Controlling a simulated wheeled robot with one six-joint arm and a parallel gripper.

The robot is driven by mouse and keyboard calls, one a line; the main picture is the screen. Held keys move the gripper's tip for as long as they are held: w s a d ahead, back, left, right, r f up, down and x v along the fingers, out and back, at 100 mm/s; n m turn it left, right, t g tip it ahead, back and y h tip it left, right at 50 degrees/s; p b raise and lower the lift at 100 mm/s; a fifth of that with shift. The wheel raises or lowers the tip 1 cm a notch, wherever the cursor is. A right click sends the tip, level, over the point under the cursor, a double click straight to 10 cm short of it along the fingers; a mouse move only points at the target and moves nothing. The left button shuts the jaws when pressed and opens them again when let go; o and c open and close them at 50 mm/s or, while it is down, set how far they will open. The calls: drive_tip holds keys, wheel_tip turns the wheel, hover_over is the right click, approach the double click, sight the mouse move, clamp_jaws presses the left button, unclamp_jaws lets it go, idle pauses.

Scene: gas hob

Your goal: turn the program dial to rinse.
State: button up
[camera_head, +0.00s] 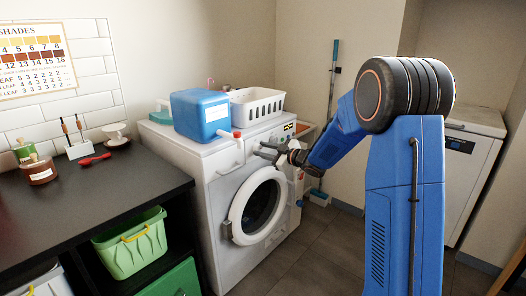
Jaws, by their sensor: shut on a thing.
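The white washing machine (222,192) stands against the wall with its round door shut.
A blue container with a red cap (201,112) and a white basket (257,107) stand on the machine. The dark counter (95,190) is at left, with a green basket (130,245) below. Floor is clear in front.

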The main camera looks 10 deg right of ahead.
drive_tip(key=m, duration=0.4)
drive_tip(key=shift+d+f+y, duration=0.1)
drive_tip(key=shift+y, duration=0.3)
drive_tip(key=shift+m, duration=0.4)
drive_tip(key=o, duration=1)
drive_tip(key=shift+o, duration=0.2)
drive_tip(key=v, duration=1.7)
drive_tip(key=shift+d+r, duration=0.2)
drive_tip(key=shift+d, duration=0.05)
drive_tip(key=shift+r, duration=0.1)
